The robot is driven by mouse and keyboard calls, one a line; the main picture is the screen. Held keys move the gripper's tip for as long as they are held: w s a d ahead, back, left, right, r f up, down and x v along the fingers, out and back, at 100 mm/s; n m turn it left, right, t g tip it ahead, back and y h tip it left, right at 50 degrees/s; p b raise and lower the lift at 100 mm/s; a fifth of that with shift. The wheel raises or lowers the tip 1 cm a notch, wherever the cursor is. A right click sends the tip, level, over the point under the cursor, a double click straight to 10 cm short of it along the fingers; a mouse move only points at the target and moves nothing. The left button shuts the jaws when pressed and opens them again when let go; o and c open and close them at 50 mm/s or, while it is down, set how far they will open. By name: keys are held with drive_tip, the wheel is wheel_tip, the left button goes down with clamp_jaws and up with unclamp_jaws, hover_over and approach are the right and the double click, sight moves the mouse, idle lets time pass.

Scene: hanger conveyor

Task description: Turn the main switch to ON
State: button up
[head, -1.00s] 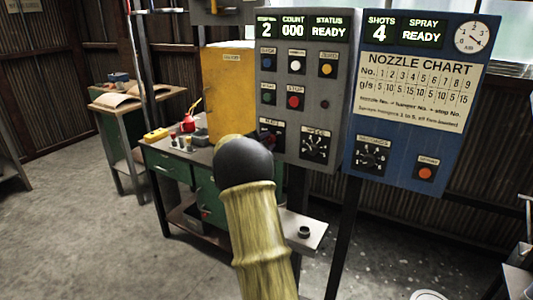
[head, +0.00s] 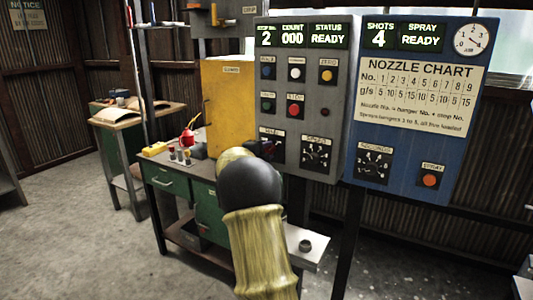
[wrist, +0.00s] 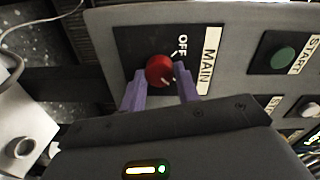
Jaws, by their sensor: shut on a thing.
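The main switch is a red round knob (wrist: 158,68) on a dark square plate in the wrist view, with the labels OFF and MAIN beside it. A pale mark shows low on the knob, but its exact setting is hard to tell. My gripper (wrist: 157,84) has its two purple fingers on either side of the knob and is shut on it. In the head view the switch plate (head: 271,137) is at the lower left of the grey panel.
The grey panel (head: 343,85) has several buttons and a dial (head: 316,153), and its display reads READY. A blue panel (head: 404,180) with a nozzle chart stands to the right. A yellow cabinet (head: 228,100) and a green workbench (head: 166,180) are to the left. A small shelf (head: 303,258) juts out below.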

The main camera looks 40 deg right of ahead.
drive_tip(key=o, duration=1)
drive_tip(key=v, duration=1.7)
drive_tip(key=shift+a, duration=0.2)
